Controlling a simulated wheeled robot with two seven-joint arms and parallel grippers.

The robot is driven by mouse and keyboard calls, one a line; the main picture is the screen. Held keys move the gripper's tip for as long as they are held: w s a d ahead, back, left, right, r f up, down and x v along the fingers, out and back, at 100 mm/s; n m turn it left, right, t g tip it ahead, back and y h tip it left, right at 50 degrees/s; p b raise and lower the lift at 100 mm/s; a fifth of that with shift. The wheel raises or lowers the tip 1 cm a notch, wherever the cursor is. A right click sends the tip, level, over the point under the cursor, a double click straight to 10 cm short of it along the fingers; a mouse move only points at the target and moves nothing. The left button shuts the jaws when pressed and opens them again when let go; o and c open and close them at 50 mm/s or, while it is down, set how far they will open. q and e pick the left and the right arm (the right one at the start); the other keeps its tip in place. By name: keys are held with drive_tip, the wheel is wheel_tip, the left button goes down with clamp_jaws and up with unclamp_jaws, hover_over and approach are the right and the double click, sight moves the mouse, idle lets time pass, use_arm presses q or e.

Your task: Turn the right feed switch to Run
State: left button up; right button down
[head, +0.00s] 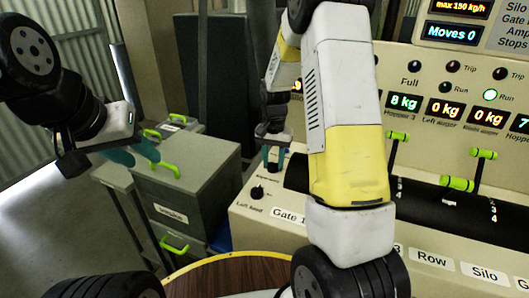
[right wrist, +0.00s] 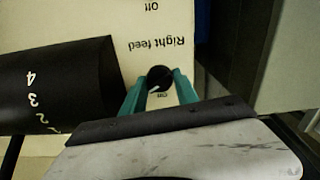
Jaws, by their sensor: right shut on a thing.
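The right feed switch (right wrist: 160,77) is a round black knob on the cream panel, below upside-down "Right feed" lettering in the right wrist view. A small pale mark shows on its lower left. "Off" is printed further up, and a small label below the knob is hard to read. The teal fingers of my right gripper (right wrist: 160,91) are on either side of the knob, shut on it. In the head view my right gripper (head: 273,160) is at the panel's back left, and its fingers hide most of the knob. My left gripper (head: 132,155) is open and empty at the left.
The left feed knob (head: 257,192) sits just in front. A black cylinder (head: 440,208) with numbers and green-handled levers (head: 397,136) lies to the right. Grey boxes (head: 186,182) stand under my left gripper. The display reads "Moves 0" (head: 453,33).

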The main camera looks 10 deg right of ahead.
sight(273, 163)
idle(0.3)
drive_tip(key=c, duration=0.9)
unclamp_jaws()
drive_tip(key=shift+c, duration=0.2)
drive_tip(key=shift+r, duration=3.9)
drive_tip(key=shift+r, duration=0.2)
drive_tip(key=s+r+n+t+y, duration=0.1)
drive_tip(key=s+r+n+t, duration=0.15)
drive_tip(key=s+r, duration=0.75)
drive_tip(key=s+a+r+n+t, duration=0.1)
drive_tip(key=s+r+t, duration=0.1)
drive_tip(key=s, duration=0.5)
drive_tip(key=s+a+r+n+t+y, duration=0.1)
drive_tip(key=s+r+n, duration=0.1)
drive_tip(key=s, duration=0.5)
drive_tip(key=shift+a+r+t, duration=0.25)
drive_tip(key=shift+r+t, duration=0.1)
drive_tip(key=shift+r, duration=0.45)
